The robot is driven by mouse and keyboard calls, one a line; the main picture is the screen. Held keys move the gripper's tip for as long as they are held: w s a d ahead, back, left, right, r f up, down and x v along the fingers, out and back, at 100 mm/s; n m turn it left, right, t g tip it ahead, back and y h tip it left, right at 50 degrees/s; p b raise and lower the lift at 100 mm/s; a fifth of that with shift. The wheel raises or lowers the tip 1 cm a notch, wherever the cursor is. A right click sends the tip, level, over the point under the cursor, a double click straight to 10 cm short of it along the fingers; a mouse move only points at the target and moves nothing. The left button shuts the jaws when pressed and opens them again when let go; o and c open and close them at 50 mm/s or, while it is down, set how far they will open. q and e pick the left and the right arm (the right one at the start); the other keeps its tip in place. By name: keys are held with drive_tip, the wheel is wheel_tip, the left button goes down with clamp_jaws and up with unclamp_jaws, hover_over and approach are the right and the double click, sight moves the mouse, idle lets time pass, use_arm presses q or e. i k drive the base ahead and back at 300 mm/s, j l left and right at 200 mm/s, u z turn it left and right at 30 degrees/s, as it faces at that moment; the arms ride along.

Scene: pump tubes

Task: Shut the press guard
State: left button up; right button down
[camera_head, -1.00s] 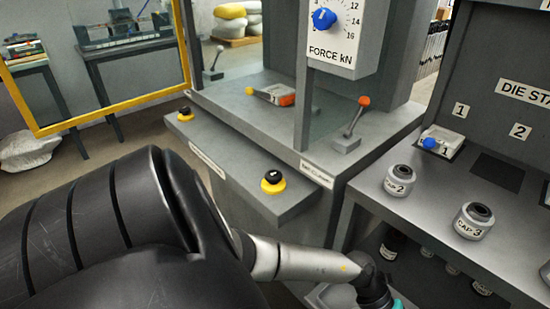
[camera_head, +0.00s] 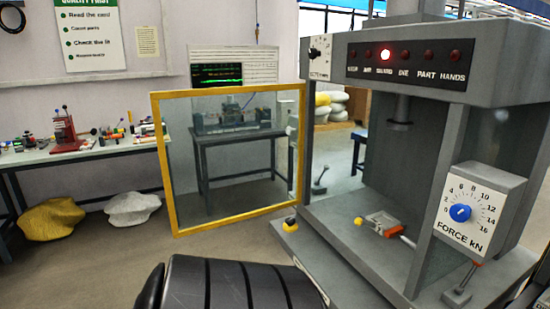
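The press guard is a clear panel in a yellow frame (camera_head: 163,165). It stands open, swung out to the left from the front left edge of the grey press (camera_head: 440,90). The press front is uncovered. On its lamp row, the lamp over the word GUARD (camera_head: 386,55) glows bright red; the others are dark red. Neither of my grippers is in view. Only a black ribbed link of my own arm shows at the bottom centre, below and in front of the guard.
The press bed holds a small orange-ended fixture (camera_head: 383,224). A black-topped yellow button (camera_head: 290,225) sits on the front ledge. The force dial (camera_head: 460,212) is at the right. A bench (camera_head: 100,152) and sacks (camera_head: 50,218) stand left.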

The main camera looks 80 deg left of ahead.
sight(154, 97)
drive_tip(key=k+j, duration=0.15)
drive_tip(key=j, duration=0.45)
drive_tip(key=k+j, duration=0.2)
drive_tip(key=j, duration=0.4)
drive_tip(key=k+j, duration=0.15)
drive_tip(key=j, duration=0.5)
drive_tip(key=k+j, duration=0.15)
drive_tip(key=j, duration=0.45)
drive_tip(key=k+j, duration=0.2)
drive_tip(key=j, duration=0.4)
drive_tip(key=k+j, duration=0.15)
drive_tip(key=j, duration=0.45)
drive_tip(key=k+j, duration=0.15)
drive_tip(key=j, duration=0.5)
drive_tip(key=k+j, duration=0.15)
drive_tip(key=j, duration=0.45)
